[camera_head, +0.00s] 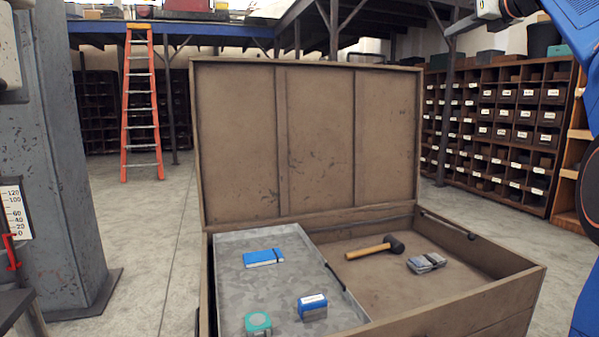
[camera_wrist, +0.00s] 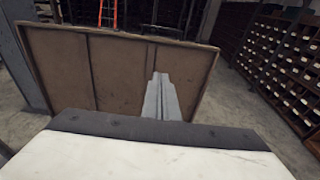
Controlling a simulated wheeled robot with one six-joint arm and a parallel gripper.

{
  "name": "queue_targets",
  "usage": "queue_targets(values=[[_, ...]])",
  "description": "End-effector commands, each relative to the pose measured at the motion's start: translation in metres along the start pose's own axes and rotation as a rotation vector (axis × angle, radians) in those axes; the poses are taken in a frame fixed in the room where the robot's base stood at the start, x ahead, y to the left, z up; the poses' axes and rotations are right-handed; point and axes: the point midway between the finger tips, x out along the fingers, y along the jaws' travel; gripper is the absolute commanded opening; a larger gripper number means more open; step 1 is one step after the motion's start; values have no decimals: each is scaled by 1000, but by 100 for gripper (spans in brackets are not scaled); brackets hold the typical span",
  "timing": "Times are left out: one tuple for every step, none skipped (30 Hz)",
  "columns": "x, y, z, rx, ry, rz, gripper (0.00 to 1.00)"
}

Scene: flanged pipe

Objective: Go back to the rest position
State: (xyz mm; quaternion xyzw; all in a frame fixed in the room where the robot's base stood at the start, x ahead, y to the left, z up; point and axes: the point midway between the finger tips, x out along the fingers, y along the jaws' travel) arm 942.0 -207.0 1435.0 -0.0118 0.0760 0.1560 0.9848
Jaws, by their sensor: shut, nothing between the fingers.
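My gripper (camera_wrist: 160,82) shows in the wrist view as two grey fingers pressed together, shut and empty. It points toward the raised brown lid of the chest (camera_wrist: 115,75), with no contact that I can see. In the head view a small grey-white part of my gripper (camera_head: 452,28) shows at the top right edge, above and to the right of the open chest lid (camera_head: 320,140). Most of my arm is outside the head view.
The open wooden chest (camera_head: 455,308) holds a grey metal tray (camera_head: 235,290) with blue and teal items. A hammer (camera_head: 375,248) and grey blocks (camera_head: 426,263) lie right of it. A grey column (camera_head: 55,150) stands left, an orange ladder (camera_head: 140,100) and shelves (camera_head: 500,125) behind.

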Motion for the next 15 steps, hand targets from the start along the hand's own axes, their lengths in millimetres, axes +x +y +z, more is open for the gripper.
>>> queue_targets(values=[[0,0,0,0,0,0,0],[0,0,0,0,0,0,0],[0,3,-3,-13,7,0,0],[0,4,-5,-25,12,0,0],[0,6,-8,-37,17,-1,0],[0,8,-11,-53,24,-1,0],[0,10,-13,-66,29,-1,0],[-1,12,-16,-80,35,-1,0],[-1,14,-20,-99,43,-1,0],[-1,16,-23,-113,49,-1,0],[-1,18,-26,-129,56,0,0],[-1,22,-31,-151,66,1,0],[-2,24,-34,-171,74,1,0],[-2,27,-39,-190,83,2,0],[-3,30,-45,-218,95,3,0]])
